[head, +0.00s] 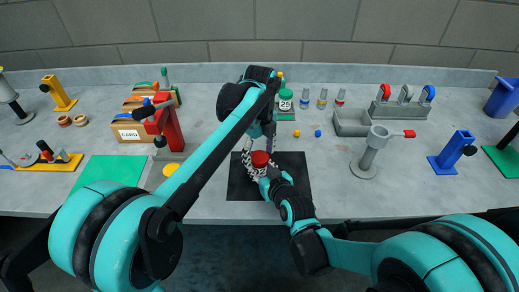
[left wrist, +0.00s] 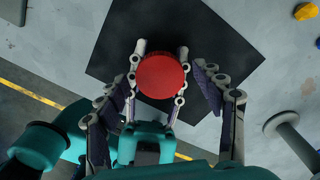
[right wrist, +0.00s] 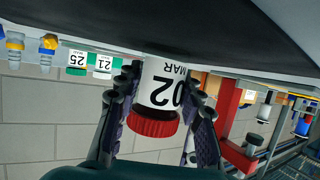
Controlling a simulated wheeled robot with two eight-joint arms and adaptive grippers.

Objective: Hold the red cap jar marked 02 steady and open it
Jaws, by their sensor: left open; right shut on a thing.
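The jar marked 02 (right wrist: 161,85) has a white label and a red cap (left wrist: 162,76). In the head view its red cap (head: 260,159) shows over the black mat (head: 295,178). My right gripper (right wrist: 163,92) is shut on the jar's body, a finger on each side, with the cap clear of the fingers. My left gripper (head: 260,146) is open above the jar. In the left wrist view its two fingers stand wide on either side of the cap, apart from it. The arms hide part of the jar in the head view.
A green-lidded jar marked 25 (head: 285,100) stands behind the mat, with small bottles (head: 322,98) beside it. A red press-like stand (head: 170,125) is at left.

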